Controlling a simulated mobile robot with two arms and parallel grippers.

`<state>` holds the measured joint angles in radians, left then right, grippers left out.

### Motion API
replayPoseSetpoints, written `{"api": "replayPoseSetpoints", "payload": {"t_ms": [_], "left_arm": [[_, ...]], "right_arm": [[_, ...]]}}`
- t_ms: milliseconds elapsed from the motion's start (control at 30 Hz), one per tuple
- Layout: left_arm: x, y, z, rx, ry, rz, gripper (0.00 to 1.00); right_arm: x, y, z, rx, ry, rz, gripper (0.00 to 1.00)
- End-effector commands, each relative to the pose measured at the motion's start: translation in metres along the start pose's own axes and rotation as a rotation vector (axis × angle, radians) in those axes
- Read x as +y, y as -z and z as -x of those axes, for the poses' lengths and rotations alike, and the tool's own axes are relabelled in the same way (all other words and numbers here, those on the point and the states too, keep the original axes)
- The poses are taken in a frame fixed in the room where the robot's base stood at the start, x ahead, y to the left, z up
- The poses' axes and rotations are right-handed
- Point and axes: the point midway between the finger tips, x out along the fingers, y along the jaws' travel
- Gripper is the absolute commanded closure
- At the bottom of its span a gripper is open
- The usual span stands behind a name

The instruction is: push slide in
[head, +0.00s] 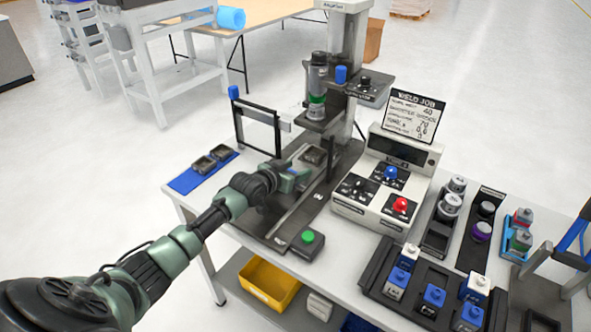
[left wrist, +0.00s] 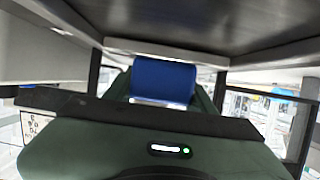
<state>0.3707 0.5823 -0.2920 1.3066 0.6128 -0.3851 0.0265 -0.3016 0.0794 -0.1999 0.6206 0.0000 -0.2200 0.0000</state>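The press (head: 345,45) stands at the back of the table, with a dark slide track (head: 290,215) running from its base toward the table's front. A grey slide block with a pocket (head: 314,155) shows at the far end of the track, under the press head. My left gripper (head: 291,179) is low over the track, beside the block's near side. Whether it touches the block cannot be told. In the left wrist view, a blue piece (left wrist: 163,80) shows ahead of my green gripper body, under a dark overhang. The fingertips are not clear. My right gripper is out of view.
A black guard frame with a blue knob (head: 233,92) stands left of the track. A green button box (head: 307,240) is at its near end. The control box with red and blue buttons (head: 385,185) is close on the right. A blue tray (head: 200,173) lies at left.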

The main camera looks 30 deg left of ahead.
Motion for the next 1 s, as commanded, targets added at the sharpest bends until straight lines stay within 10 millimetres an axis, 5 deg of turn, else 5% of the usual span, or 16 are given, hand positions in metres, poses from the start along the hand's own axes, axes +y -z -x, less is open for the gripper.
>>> {"api": "replayPoseSetpoints", "payload": {"t_ms": [33,100,467,1000], "left_arm": [[-0.001,0.005,0.000,0.009,0.001,0.000,0.40],[-0.001,0.005,0.000,0.009,0.001,0.000,0.24],[0.000,0.002,0.003,0.004,0.000,0.000,0.24],[0.000,0.002,0.069,0.004,0.000,-0.001,0.24]], "right_arm": [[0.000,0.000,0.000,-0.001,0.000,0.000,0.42],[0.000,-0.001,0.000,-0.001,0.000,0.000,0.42],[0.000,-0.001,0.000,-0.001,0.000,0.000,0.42],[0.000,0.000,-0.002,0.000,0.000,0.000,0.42]]}}
